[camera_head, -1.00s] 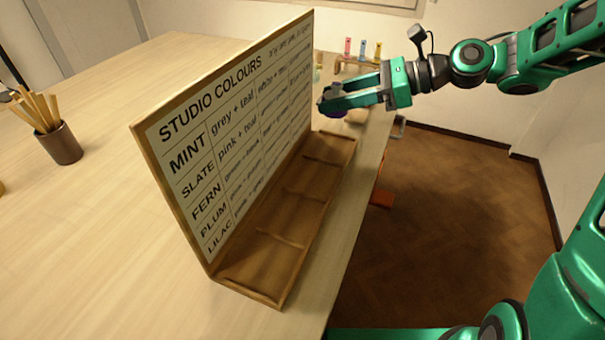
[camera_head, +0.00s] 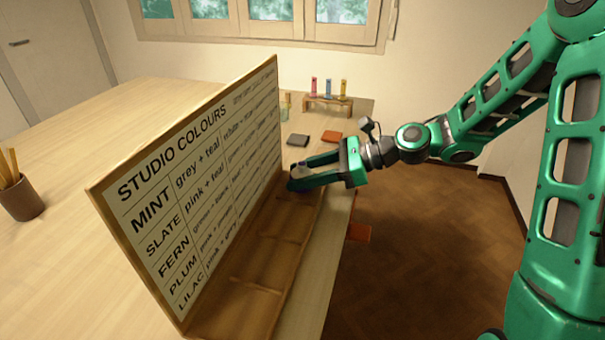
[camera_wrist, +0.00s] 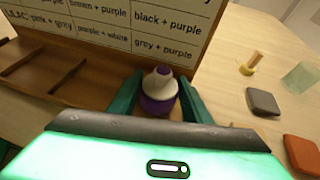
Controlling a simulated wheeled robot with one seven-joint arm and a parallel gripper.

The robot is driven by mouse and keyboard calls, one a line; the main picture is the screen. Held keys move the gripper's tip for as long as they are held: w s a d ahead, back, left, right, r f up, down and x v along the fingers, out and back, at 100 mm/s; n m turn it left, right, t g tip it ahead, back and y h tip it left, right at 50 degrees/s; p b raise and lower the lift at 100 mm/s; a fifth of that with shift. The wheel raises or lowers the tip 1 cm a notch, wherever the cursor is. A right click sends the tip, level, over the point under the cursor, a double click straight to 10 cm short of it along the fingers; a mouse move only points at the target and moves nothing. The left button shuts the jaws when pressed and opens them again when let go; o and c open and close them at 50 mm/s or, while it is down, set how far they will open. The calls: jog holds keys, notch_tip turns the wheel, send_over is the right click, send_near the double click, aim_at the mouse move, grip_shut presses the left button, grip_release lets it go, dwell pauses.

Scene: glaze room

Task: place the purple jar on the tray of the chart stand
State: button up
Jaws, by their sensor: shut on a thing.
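The chart stand (camera_head: 200,185) is a wooden board with a "STUDIO COLOURS" chart and a divided tray (camera_head: 262,250) along its foot. The tray's compartments also show at the left in the wrist view (camera_wrist: 62,78). My gripper (camera_head: 300,178) is at the far end of the tray, close to the board. It is shut on the purple jar (camera_wrist: 155,103), which has a white shoulder and a purple top and looks upright. In the head view my fingers hide most of the jar (camera_head: 293,185). I cannot tell whether it touches the tray.
A grey tile (camera_head: 299,140) and an orange tile (camera_head: 332,137) lie beyond my gripper. A rack with coloured vials (camera_head: 328,103) stands at the table's far end. A glass (camera_wrist: 301,77) is at the right in the wrist view. A brush cup (camera_head: 22,200) stands at the left.

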jog(key=shift+f, duration=0.1)
jog(key=o, duration=1.3)
jog(key=shift+c, duration=0.2)
